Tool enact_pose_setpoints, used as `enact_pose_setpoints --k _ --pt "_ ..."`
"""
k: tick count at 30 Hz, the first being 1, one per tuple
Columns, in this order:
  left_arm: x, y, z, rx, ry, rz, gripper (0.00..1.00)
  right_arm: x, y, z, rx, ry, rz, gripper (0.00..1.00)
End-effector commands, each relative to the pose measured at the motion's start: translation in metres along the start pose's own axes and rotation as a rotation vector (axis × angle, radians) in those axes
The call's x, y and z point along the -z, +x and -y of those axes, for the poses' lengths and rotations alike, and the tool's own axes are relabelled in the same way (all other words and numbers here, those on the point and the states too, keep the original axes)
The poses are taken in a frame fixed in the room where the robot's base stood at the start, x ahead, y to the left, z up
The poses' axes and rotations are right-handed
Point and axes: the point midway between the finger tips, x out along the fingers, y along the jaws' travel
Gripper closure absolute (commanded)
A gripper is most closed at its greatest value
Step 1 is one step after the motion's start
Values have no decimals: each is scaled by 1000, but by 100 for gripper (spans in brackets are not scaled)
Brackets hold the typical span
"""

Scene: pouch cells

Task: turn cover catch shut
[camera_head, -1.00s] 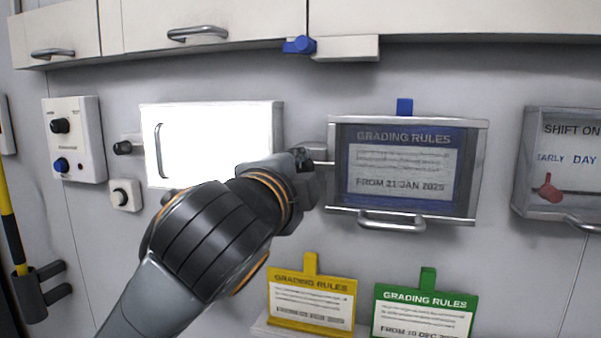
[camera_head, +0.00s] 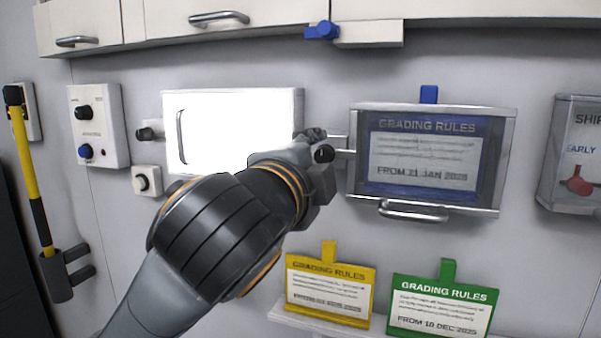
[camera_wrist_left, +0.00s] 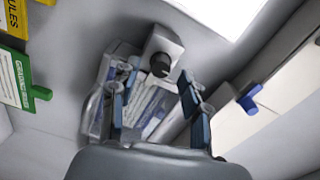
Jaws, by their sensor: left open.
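The cover (camera_head: 508,150) is a clear framed panel over a blue GRADING RULES card (camera_head: 425,160), with a bar handle below. It looks closed against the wall. Its catch, a black knob (camera_head: 324,153) on a pale block, sits at the cover's left edge. The knob also shows in the left wrist view (camera_wrist_left: 160,64). My left gripper (camera_head: 312,140) is at the catch, partly hidden by its own wrist. In the left wrist view its open fingers (camera_wrist_left: 158,78) lie on either side of the knob in the picture. I cannot tell whether they touch it. My right gripper is not in view.
A bright white panel (camera_head: 230,110) is left of the catch. Yellow (camera_head: 330,290) and green (camera_head: 442,305) cards stand on a ledge below. Cupboards (camera_head: 230,20) with a blue catch (camera_head: 322,31) hang above. A control box (camera_head: 98,125) is at the left.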

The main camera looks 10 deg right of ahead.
Motion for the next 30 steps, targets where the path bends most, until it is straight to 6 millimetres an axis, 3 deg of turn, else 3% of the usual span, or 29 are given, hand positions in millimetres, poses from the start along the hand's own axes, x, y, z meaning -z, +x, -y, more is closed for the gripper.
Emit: enact_pose_setpoints --k 6,13,19,30 --pt "0 -49 0 3 1 -2 53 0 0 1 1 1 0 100" --pt "0 -87 0 2 0 -1 53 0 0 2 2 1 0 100" --pt "-1 -99 0 0 0 0 53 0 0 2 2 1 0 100" --pt "-7 -96 -6 -12 -28 7 53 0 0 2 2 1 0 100"
